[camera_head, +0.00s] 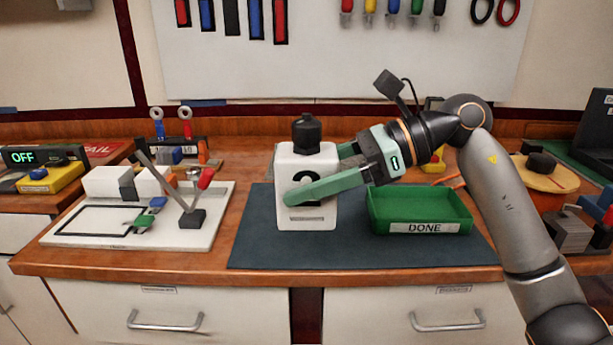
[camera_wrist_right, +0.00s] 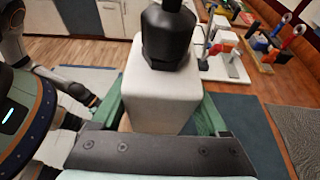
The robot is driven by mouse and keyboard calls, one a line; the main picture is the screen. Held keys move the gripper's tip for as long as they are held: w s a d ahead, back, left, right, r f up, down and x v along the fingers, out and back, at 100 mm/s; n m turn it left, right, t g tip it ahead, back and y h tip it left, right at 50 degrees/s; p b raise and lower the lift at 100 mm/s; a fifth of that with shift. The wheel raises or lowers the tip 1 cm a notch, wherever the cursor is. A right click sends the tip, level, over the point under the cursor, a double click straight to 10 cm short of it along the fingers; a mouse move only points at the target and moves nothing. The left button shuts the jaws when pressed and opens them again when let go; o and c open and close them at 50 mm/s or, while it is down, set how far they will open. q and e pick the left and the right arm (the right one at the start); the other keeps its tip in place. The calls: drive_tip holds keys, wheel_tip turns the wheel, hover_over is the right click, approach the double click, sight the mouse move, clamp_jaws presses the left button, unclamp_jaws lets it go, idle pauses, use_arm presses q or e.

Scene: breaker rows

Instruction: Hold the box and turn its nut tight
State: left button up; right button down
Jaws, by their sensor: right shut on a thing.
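A white box (camera_head: 297,218) marked 2 stands upright on the dark mat (camera_head: 258,240). A black nut (camera_head: 307,135) with a narrower top sits on the box's upper face. The nut also shows from above in the right wrist view (camera_wrist_right: 167,38). My right gripper (camera_head: 300,178) comes in from the right, with its green fingers on the front and back of the box. It is shut on the box, below the nut. The far finger is mostly hidden behind the box.
A green tray (camera_head: 424,228) labelled DONE sits right of the box and looks empty. A white board (camera_head: 75,238) with a red-handled clamp (camera_head: 197,195) lies to the left. The mat's left and front parts are clear. Tools hang on the back panel (camera_head: 330,60).

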drive_tip(key=shift+w+f, duration=0.5)
drive_tip(key=shift+w, duration=0.15)
drive_tip(key=shift+w+f+b, duration=0.15)
drive_tip(key=shift+w+f, duration=2)
drive_tip(key=shift+w, duration=0.25)
drive_tip(key=shift+w+f+b, duration=0.15)
drive_tip(key=shift+w+f, duration=2)
drive_tip(key=shift+w, duration=0.25)
drive_tip(key=shift+w+f, duration=0.55)
drive_tip(key=shift+w+f+b, duration=0.5)
drive_tip(key=shift+w+f, duration=0.4)
drive_tip(key=shift+w, duration=0.1)
